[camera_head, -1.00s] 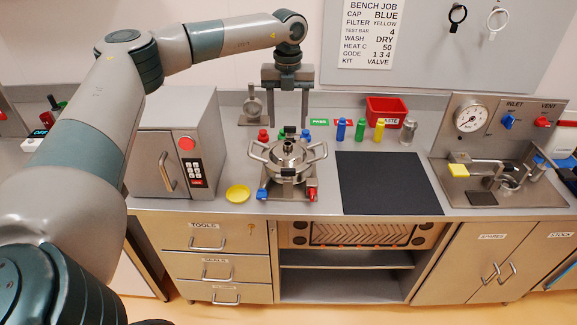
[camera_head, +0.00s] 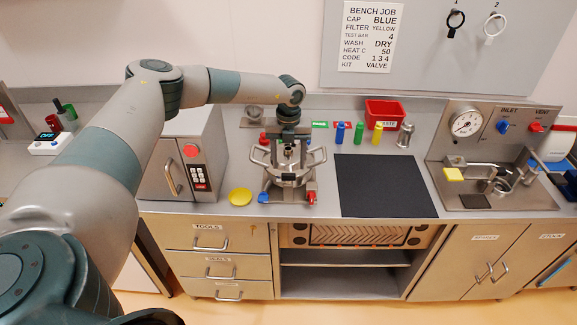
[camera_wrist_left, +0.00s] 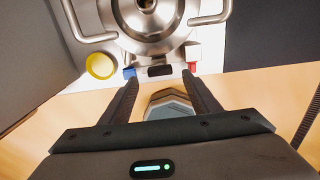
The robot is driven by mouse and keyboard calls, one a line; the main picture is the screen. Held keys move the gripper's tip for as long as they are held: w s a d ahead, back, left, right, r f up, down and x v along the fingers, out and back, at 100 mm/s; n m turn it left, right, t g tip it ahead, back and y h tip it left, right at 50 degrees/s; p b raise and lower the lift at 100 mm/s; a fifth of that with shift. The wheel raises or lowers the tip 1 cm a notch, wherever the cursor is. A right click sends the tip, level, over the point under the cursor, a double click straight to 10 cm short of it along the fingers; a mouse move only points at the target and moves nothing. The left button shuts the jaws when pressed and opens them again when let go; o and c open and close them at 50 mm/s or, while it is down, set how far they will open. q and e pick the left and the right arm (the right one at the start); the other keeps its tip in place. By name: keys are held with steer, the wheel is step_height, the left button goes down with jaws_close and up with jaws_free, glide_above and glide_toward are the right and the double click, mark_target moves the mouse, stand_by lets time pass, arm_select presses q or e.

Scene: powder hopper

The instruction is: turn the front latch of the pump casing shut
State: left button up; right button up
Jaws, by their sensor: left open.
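The pump casing (camera_head: 288,182) is a round steel vessel with side handles on the bench; it also shows in the left wrist view (camera_wrist_left: 146,22). A blue part (camera_wrist_left: 129,72) and a red part (camera_wrist_left: 192,67) sit at its front corners. A small black piece (camera_wrist_left: 160,71), which looks like the front latch, lies between them at the front edge. My left gripper (camera_wrist_left: 161,76) is open and empty above the casing's front, pointing down. In the wrist view its fingertips lie either side of the black piece; I cannot tell the height gap. My right gripper is not in view.
A grey oven-like box (camera_head: 180,165) stands left of the casing, with a yellow disc (camera_head: 240,197) between them. A dark mat (camera_head: 380,185) lies to the right. Several coloured bottles and a red bin (camera_head: 384,112) stand behind. A gauge panel (camera_head: 485,130) is at far right.

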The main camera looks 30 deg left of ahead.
mark_target(289, 174)
arm_select(q)
steer(key=shift+f+p, duration=0.7)
steer(key=shift+f, duration=1.65)
steer(key=shift+c, duration=0.3)
steer(key=c, duration=1)
